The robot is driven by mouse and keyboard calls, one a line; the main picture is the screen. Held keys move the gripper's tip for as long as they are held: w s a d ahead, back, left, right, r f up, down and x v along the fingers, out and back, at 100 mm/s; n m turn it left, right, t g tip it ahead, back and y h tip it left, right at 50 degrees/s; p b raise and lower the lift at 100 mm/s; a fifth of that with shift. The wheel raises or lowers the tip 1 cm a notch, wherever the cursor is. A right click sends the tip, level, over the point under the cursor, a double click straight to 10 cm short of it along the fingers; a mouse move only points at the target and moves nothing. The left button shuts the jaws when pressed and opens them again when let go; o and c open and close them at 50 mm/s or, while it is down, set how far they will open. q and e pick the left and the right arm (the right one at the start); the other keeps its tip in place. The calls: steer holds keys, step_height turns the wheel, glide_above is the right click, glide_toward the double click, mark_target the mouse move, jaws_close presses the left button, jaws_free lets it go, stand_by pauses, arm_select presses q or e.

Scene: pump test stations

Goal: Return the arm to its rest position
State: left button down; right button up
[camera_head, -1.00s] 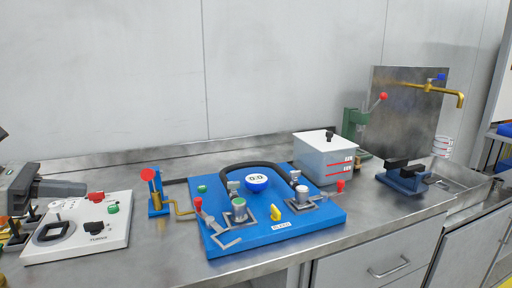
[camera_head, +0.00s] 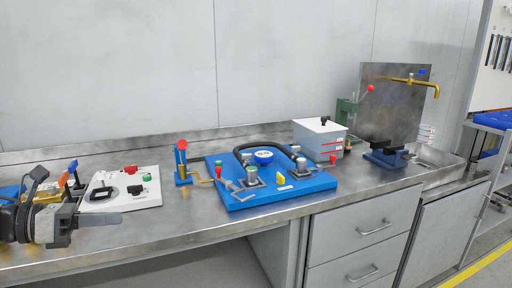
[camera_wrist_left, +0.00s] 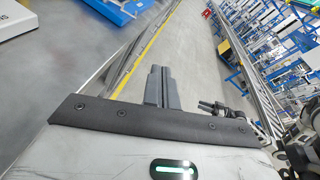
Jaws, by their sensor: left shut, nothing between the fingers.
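My left gripper (camera_head: 103,219) comes in at the lower left of the head view, over the front left part of the steel bench. Its fingers are together and hold nothing. In the left wrist view the closed fingers (camera_wrist_left: 158,88) point out past the bench edge toward the floor. The gripper is apart from the white control panel (camera_head: 122,188) behind it. My right gripper is not seen.
A blue pump board (camera_head: 262,196) with valves and a gauge lies mid-bench. A red-handled valve (camera_head: 182,160) stands left of it. A white box (camera_head: 318,138), a steel plate (camera_head: 388,100) and a brass tap (camera_head: 420,84) are farther right. Bare bench (camera_head: 165,222) lies in front.

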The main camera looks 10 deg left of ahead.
arm_select(q)
steer(key=s+d+f+n+t+y, duration=0.1)
steer(key=s+d+f+n+t, duration=0.2)
steer(key=d+f+n, duration=1.4)
steer(key=s+d+f+n+g+y, duration=0.1)
steer(key=s+d+f+n+y, duration=0.1)
steer(key=s+n, duration=0.4)
steer(key=s+d+f+n+g+y, duration=0.1)
steer(key=s+d+f+n+y, duration=0.2)
steer(key=n, duration=1.4)
step_height(320, 180, down, 5)
steer(key=s+y+p, duration=0.1)
steer(key=s+y, duration=0.1)
steer(key=shift+s+d+r, duration=0.2)
steer(key=shift+s, duration=0.2)
